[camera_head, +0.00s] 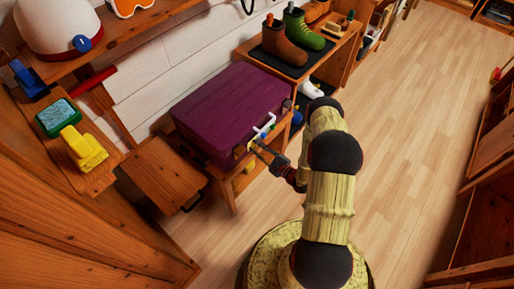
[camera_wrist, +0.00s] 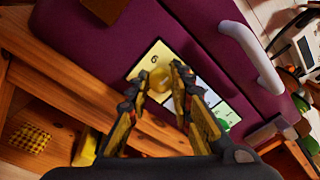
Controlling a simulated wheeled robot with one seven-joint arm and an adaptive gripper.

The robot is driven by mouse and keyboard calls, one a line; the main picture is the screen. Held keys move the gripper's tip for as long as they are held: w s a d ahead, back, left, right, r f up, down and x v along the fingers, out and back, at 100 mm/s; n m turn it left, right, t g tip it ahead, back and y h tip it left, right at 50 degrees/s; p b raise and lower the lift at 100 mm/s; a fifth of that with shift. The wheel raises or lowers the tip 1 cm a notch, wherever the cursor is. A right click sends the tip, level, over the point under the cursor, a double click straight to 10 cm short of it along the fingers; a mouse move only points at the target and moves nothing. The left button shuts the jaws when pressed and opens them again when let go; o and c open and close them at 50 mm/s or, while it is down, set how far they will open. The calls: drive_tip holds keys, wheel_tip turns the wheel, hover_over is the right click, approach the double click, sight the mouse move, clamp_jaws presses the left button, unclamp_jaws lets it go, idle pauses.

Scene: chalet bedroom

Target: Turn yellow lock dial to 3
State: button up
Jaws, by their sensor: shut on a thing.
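The purple suitcase (camera_head: 230,105) lies on a low wooden bench, its front side toward my arm. In the wrist view its purple side (camera_wrist: 110,50) carries a lock plate with a pale yellow part (camera_wrist: 152,55) and a green part (camera_wrist: 222,112). The yellow dial (camera_wrist: 160,80) is a round knob on the yellow part, with a digit that looks like a 6 or 9 beside it. My gripper (camera_wrist: 161,74) has one finger on each side of the dial, shut on it. In the head view my gripper (camera_head: 258,147) is at the suitcase front and hides the dial.
A white handle (camera_wrist: 252,58) sticks out from the suitcase close to my gripper. Boots (camera_head: 280,45) stand on the shelf behind. The wooden floor (camera_head: 400,130) to the right is clear.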

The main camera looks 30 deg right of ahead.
clamp_jaws()
drive_tip(key=shift+m, duration=0.4)
drive_tip(key=m, duration=0.4)
drive_tip(key=shift+r+m+p, duration=0.1)
drive_tip(key=shift+m+p, duration=0.25)
drive_tip(key=shift+m, duration=0.05)
drive_tip(key=m+g, duration=0.1)
drive_tip(key=m, duration=0.5)
drive_tip(key=shift+d+p, duration=0.1)
drive_tip(key=shift+p, duration=0.2)
drive_tip(key=m, duration=0.6)
drive_tip(key=shift+d+y, duration=0.1)
drive_tip(key=shift+y, duration=0.3)
drive_tip(key=m, duration=0.5)
drive_tip(key=shift+y, duration=0.3)
drive_tip(key=o, duration=0.9)
unclamp_jaws()
